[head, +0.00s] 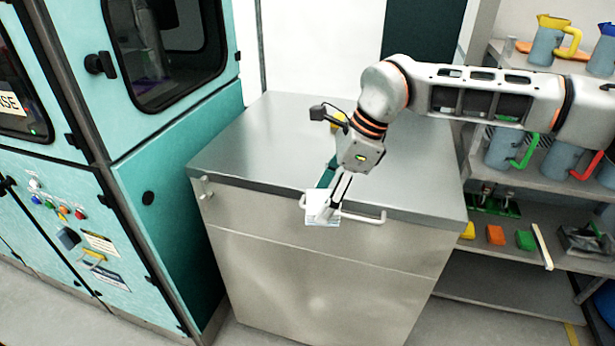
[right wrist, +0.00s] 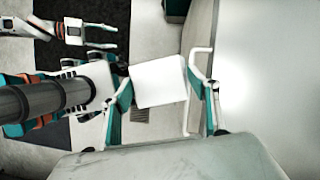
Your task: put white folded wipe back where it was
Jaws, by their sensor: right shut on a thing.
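The white folded wipe (head: 321,214) is held in my right gripper (head: 328,198), just off the front top edge of the steel cabinet (head: 260,150). In the right wrist view the wipe (right wrist: 158,82) shows as a flat pale square between the two fingers of my right gripper (right wrist: 166,103). The bar handle (right wrist: 193,95) of the cabinet is right beside it. My left gripper (right wrist: 101,36) shows in the upper left of the right wrist view, with its fingers apart and nothing between them. It is not seen in the head view.
The cabinet's top is mostly bare, with a small yellow thing (head: 340,121) partly hidden behind my right arm. A teal machine (head: 165,130) stands at left. At right, shelves hold jugs (head: 548,45) and coloured blocks (head: 495,235). The floor in front is clear.

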